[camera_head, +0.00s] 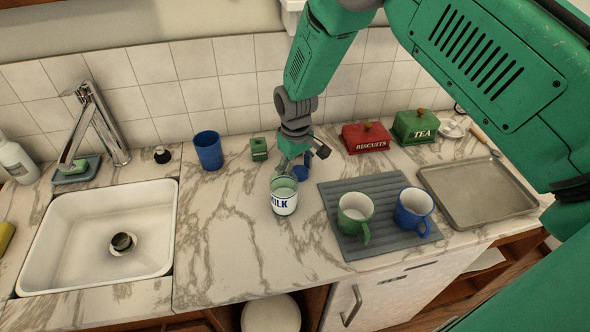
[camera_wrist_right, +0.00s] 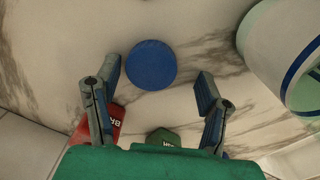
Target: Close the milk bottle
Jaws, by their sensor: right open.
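The white milk bottle (camera_head: 283,198), with blue lettering, stands upright and uncapped on the marble counter. It also shows at the right edge of the right wrist view (camera_wrist_right: 262,42). A round blue cap (camera_wrist_right: 151,64) lies flat on the counter beside the bottle; in the head view the cap (camera_head: 302,174) is partly hidden by my gripper. My right gripper (camera_head: 292,168) points down just behind the bottle. In the right wrist view its fingers (camera_wrist_right: 158,82) are spread apart and empty, with the cap ahead between their tips. My left gripper is out of view.
Right of the bottle, a grey mat (camera_head: 335,212) bears a green mug (camera_head: 355,212) and a blue mug (camera_head: 412,208). Behind are a blue cup (camera_head: 208,150), a red biscuit box (camera_head: 366,138) and a green tea box (camera_head: 415,127). A sink (camera_head: 60,235) is left; the counter before the bottle is clear.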

